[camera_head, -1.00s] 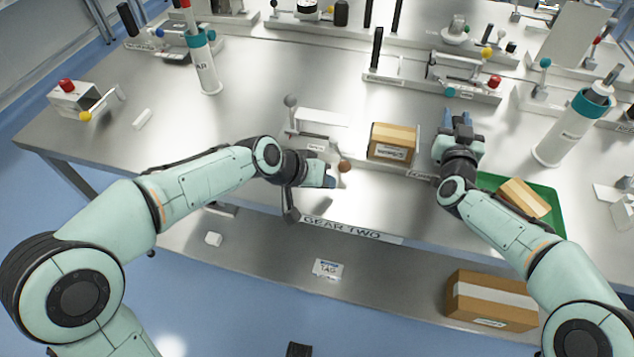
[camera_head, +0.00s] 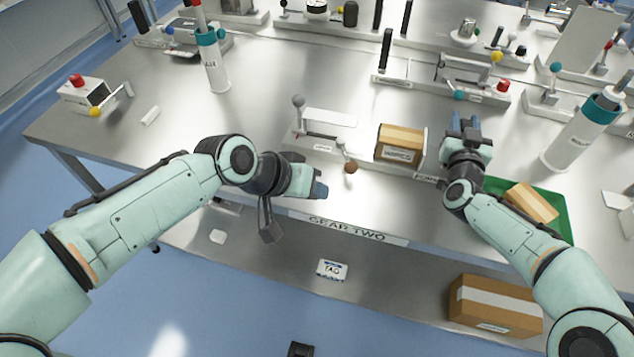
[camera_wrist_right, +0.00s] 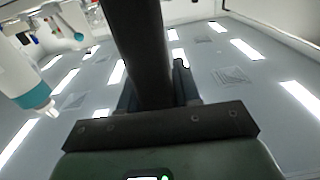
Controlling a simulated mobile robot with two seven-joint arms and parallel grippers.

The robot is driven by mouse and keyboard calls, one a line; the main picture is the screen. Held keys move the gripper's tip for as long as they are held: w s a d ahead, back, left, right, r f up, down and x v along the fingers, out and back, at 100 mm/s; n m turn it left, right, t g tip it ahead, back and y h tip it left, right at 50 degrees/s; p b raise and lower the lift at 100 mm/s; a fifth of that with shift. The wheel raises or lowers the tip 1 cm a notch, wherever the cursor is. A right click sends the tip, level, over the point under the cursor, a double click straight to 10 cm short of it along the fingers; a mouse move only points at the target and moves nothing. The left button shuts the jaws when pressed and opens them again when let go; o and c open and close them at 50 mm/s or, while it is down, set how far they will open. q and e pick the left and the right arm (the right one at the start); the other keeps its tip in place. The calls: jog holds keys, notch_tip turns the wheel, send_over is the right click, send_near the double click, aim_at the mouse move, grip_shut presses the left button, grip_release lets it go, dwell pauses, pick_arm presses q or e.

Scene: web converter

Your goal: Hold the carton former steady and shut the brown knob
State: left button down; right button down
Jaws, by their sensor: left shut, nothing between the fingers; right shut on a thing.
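The carton former is a pale fixture (camera_head: 322,147) at the table's front edge, with a grey ball (camera_head: 298,101) on its left and a carton (camera_head: 400,138) on its right part. Its brown knob (camera_head: 351,167) sits on a short lever at the front, left of the carton. My left gripper (camera_head: 320,191) is shut and empty, just front-left of the knob and apart from it. My right gripper (camera_head: 466,123) is right of the carton, shut on a dark upright bar (camera_wrist_right: 140,50), which fills the middle of the right wrist view. The bar's lower end is hidden.
A green tray (camera_head: 562,222) with a small box (camera_head: 531,203) lies right of my right forearm. A white bottle with a teal collar (camera_head: 580,135) stands beyond it. A lower shelf (camera_head: 385,262) holds a large carton (camera_head: 494,306). The table's left part is mostly clear.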

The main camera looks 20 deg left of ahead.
jog(key=shift+a+f, duration=0.1)
jog(key=shift+f, duration=0.25)
dwell(0.4)
jog(key=c, duration=0.9)
grip_release()
jog(key=shift+o, duration=0.9)
jog(key=shift+r, duration=0.25)
jog(key=s, duration=1.2)
